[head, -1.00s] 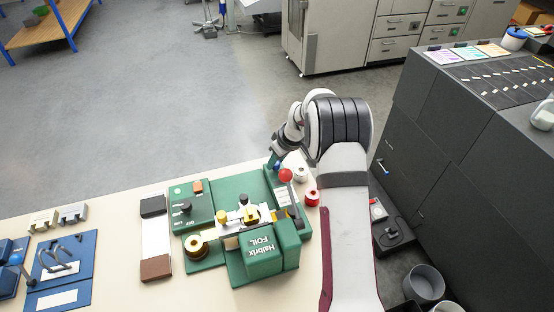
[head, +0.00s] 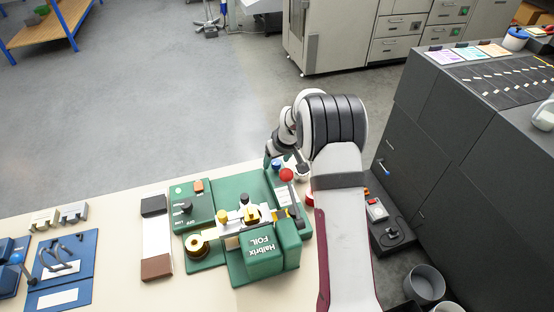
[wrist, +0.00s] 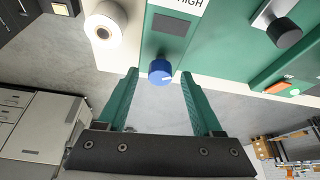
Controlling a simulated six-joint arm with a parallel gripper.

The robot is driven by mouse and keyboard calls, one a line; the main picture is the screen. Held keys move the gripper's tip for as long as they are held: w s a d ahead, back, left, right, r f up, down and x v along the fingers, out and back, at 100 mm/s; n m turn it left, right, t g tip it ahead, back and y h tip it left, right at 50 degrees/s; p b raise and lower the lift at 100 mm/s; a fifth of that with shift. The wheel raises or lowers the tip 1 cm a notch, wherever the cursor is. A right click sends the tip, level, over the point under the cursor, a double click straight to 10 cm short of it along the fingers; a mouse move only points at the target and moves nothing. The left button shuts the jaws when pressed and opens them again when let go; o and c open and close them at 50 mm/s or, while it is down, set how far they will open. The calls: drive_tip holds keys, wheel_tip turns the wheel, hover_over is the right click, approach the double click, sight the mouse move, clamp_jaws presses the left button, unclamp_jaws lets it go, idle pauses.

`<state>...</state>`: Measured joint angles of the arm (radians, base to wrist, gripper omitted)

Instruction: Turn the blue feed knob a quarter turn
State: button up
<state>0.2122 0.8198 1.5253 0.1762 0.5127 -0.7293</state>
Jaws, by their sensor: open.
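The blue feed knob (wrist: 160,71) sits on the edge of the green foil machine (wrist: 222,40), with a small pale mark on its face. In the wrist view it appears centred between the fingertips of my gripper (wrist: 159,75), with a gap on each side. My gripper is open, and neither green finger seems to touch the knob. I cannot tell how deep the fingers reach around it. In the head view the knob (head: 277,164) shows small beside my gripper (head: 272,163), at the machine's back corner. The arm partly hides my gripper there.
A red-balled lever (head: 286,175) stands close in front of the knob. A white roll (wrist: 103,30) lies near the knob, and a black knob (wrist: 284,33) is farther along the machine. A dark cabinet (head: 450,150) stands to the right. Open floor lies behind the bench.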

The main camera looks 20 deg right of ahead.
drive_tip(key=v, duration=1.5)
drive_tip(key=shift+r, duration=0.4)
drive_tip(key=w+d+n+g+y, duration=0.2)
drive_tip(key=w+d+n+y, duration=0.15)
drive_tip(key=n, duration=0.55)
drive_tip(key=shift+h, duration=0.25)
drive_tip(key=x, duration=1.5)
drive_tip(key=shift+s+d+f, duration=0.35)
drive_tip(key=shift+s+f, duration=0.05)
clamp_jaws()
